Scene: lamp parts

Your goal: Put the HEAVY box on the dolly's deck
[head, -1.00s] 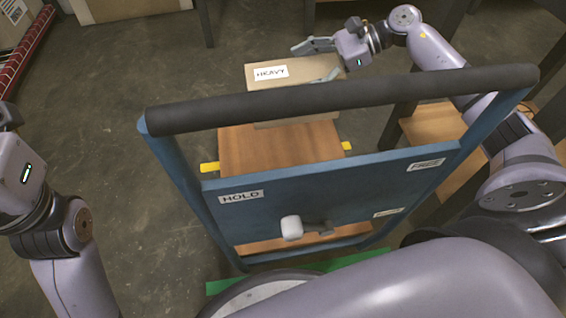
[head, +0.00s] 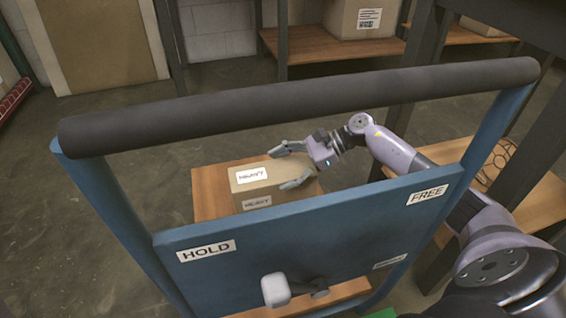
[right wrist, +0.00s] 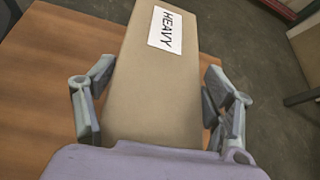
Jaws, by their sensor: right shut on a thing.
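The HEAVY box (head: 240,190) is a tan carton with white HEAVY labels. In the head view it is over the dolly's brown wooden deck (head: 207,205), beyond the blue panel. The panel hides the box's lower edge, and I cannot tell whether it touches the deck. My right gripper (head: 280,169) is shut on the box, one finger on each side. In the right wrist view the box (right wrist: 150,90) lies between the fingers of the right gripper (right wrist: 160,95), with wooden deck (right wrist: 50,75) to the left. My left gripper is out of view.
The dolly's black handle bar (head: 300,108) and blue panel (head: 310,235) stand in front of the deck. The panel has HOLD and FREE labels and a white-knobbed lever (head: 275,290). A shelf with another carton (head: 362,18) is behind.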

